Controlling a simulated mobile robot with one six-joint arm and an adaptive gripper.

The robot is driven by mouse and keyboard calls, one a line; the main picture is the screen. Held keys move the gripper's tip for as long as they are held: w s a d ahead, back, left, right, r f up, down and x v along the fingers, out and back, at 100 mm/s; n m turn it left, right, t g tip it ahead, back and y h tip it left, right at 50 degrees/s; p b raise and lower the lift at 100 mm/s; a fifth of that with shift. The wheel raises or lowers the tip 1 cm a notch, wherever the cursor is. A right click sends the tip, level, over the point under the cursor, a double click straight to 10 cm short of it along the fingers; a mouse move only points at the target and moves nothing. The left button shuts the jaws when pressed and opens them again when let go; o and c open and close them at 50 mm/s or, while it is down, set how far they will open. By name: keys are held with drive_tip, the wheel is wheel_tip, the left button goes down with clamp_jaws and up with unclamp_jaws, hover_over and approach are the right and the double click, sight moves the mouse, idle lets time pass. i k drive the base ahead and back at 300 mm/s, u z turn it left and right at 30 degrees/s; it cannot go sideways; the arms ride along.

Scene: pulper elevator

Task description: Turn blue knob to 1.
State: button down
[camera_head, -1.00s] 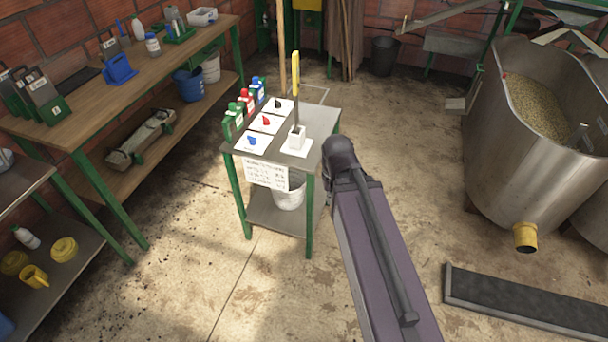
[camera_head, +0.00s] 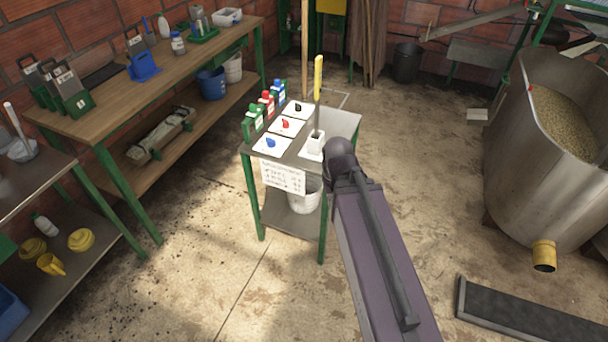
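The blue knob (camera_head: 271,143) sits on a white plate (camera_head: 261,149) at the near left of a small grey-topped table with green legs (camera_head: 327,175). The red knob (camera_head: 286,125) and the black knob (camera_head: 298,108) sit on their own white plates in a row behind it. The plates' markings are too small to read, so I cannot tell the blue knob's setting. My arm reaches up from the lower right to beside the table's right side. My gripper does not show in this view.
A yellow-handled tool (camera_head: 318,80) stands upright in a white holder (camera_head: 315,143) right of the knobs. A workbench (camera_head: 150,85) stands left, a steel tank (camera_head: 545,160) right. Floor in front is clear.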

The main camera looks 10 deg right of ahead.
sight(271, 142)
drive_tip(key=i, duration=0.85)
drive_tip(key=z, duration=0.1)
drive_tip(key=k, duration=0.95)
drive_tip(key=u, duration=0.2)
drive_tip(key=i, duration=0.55)
drive_tip(key=z, duration=0.1)
